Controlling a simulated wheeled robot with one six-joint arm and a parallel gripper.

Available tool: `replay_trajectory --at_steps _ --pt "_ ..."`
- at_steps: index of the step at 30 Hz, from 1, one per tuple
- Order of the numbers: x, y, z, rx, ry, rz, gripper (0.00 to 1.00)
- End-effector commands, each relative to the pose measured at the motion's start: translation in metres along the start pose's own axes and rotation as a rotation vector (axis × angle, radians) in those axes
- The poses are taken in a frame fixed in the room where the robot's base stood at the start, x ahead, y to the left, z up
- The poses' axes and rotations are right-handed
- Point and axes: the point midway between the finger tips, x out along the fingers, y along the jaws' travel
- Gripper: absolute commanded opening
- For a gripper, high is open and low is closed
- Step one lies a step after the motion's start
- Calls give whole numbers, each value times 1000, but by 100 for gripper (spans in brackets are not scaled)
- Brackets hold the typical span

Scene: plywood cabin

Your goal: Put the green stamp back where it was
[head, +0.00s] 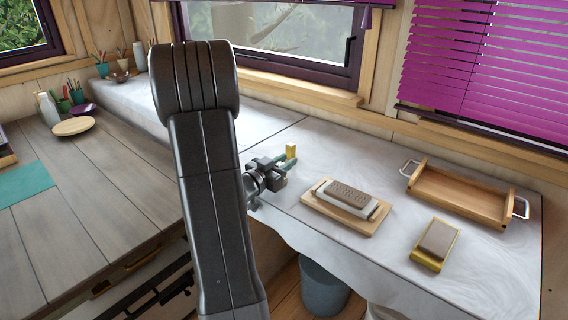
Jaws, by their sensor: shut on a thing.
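My gripper (280,169) is over the left part of the white marbled counter, partly hidden behind my own dark arm. It is shut on a small green thing (287,162), which looks like the green stamp; its shape is mostly hidden by the jaws. A small yellow block (291,150) shows right at the green piece; I cannot tell whether it is part of the stamp or a separate thing behind it. I cannot tell whether the green piece touches the counter. No mark of its former place is clear.
On the counter (400,278) are a brown-topped grey block (349,195) on a wooden board, a wooden tray (462,198) with metal handles, and a yellow-based block (436,243). A grey bin (324,288) stands below. The plank table (95,215) at left has a teal mat (22,185).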

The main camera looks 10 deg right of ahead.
Motion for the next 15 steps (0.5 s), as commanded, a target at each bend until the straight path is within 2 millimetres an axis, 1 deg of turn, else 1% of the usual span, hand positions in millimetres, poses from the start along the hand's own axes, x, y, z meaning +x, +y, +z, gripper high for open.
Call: replay_trajectory --at_steps 4,8,9,11,12,15 --pt "0 0 -1 1 1 0 9" --pt "0 0 4 0 0 0 9" --pt "0 0 2 0 0 0 31" --pt "0 0 2 0 0 0 43" --pt "0 0 2 0 0 0 45" --pt "0 0 2 0 0 0 45"
